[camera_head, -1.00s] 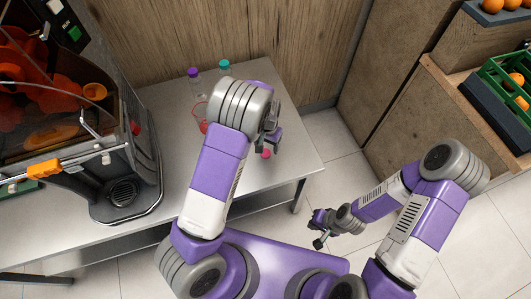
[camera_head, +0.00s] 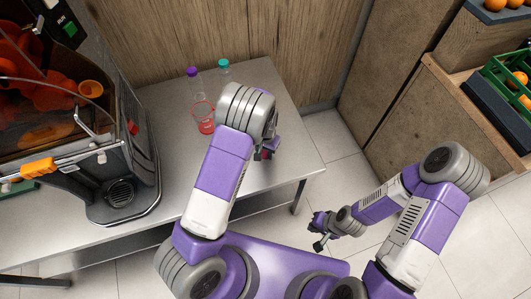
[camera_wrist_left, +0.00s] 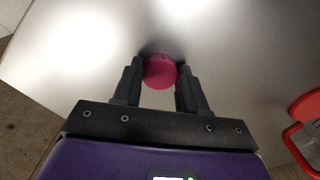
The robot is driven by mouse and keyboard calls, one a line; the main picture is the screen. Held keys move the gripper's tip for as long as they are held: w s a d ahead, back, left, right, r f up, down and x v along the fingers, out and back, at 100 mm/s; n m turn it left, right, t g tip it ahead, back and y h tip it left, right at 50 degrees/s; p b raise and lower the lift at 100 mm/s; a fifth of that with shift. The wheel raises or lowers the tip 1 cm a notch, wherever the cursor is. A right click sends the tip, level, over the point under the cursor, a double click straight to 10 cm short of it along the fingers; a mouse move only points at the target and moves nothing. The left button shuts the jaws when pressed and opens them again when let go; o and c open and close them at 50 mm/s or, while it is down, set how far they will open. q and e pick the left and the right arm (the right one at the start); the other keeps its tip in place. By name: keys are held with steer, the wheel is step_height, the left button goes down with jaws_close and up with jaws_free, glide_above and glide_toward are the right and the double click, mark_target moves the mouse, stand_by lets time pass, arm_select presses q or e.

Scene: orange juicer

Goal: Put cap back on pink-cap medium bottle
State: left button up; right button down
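A pink cap (camera_wrist_left: 160,71) lies on the steel table (camera_wrist_left: 240,75). It sits between the fingertips of my left gripper (camera_wrist_left: 160,82) in the left wrist view, with one finger close on each side. The gripper looks open around the cap; I cannot tell whether either finger touches it. In the head view my left gripper (camera_head: 265,152) is low over the table's right part, and a bit of pink shows beside it. My right gripper (camera_head: 319,230) hangs over the floor, away from the table, and looks empty. I see no pink-cap medium bottle; my left arm hides part of the table.
A purple-capped bottle (camera_head: 192,82) and a teal-capped bottle (camera_head: 224,72) stand at the table's back. The juicer (camera_head: 115,160) fills the left. Crates of oranges (camera_head: 511,85) are at right.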

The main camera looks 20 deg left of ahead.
mark_target(265, 153)
arm_select(q)
steer(key=shift+c, duration=1.4)
steer(key=shift+r, duration=0.1)
